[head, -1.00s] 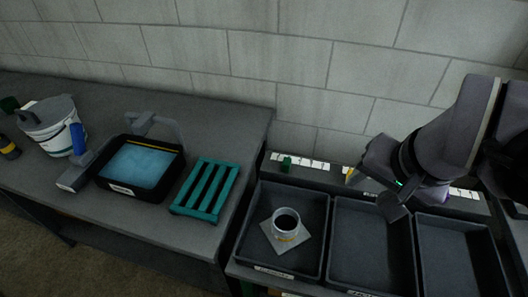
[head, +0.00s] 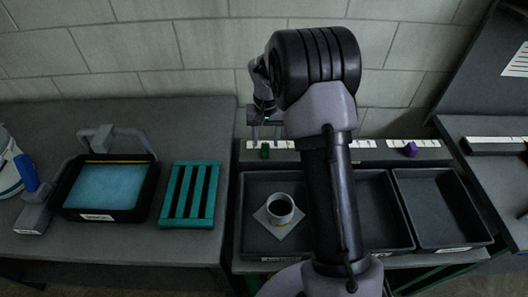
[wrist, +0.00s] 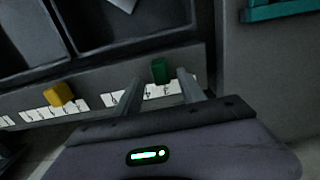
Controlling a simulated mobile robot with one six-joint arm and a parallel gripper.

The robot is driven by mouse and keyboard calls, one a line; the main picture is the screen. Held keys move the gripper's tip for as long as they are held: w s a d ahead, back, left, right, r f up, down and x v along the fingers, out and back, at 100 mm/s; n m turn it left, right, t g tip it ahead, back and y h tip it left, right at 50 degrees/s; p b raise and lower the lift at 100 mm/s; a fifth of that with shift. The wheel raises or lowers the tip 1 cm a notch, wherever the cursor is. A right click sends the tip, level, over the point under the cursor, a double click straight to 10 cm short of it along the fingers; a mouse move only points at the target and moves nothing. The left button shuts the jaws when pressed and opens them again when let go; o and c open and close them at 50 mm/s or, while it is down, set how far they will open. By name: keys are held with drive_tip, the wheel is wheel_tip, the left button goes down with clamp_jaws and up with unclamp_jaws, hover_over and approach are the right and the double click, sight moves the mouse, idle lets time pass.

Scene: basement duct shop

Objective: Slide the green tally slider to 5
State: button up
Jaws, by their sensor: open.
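The green tally slider (head: 265,151) stands on the ledge behind the trays, toward the left end of its white number strip (head: 286,144). In the wrist view the green slider (wrist: 158,71) sits between my two fingers, with a gap on each side, and the white strip (wrist: 112,99) runs behind them. The numerals are too small and dark to read. My gripper (head: 265,133) is open and empty at the slider; it also shows in the wrist view (wrist: 157,88). My arm hides the middle of the ledge in the head view.
A yellow slider (wrist: 60,93) and a purple slider (head: 410,149) have strips on the same ledge. Dark trays (head: 440,212) stand in front; the left one holds a cup (head: 280,207) on a square pad. A teal rack (head: 189,194) lies on the left bench. The block wall is close behind.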

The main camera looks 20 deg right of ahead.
sight(266, 147)
wheel_tip(266, 147, down, 4)
drive_tip(key=shift+f+b, duration=0.25)
drive_tip(key=shift+b, duration=0.2)
clamp_jaws()
idle(1.1)
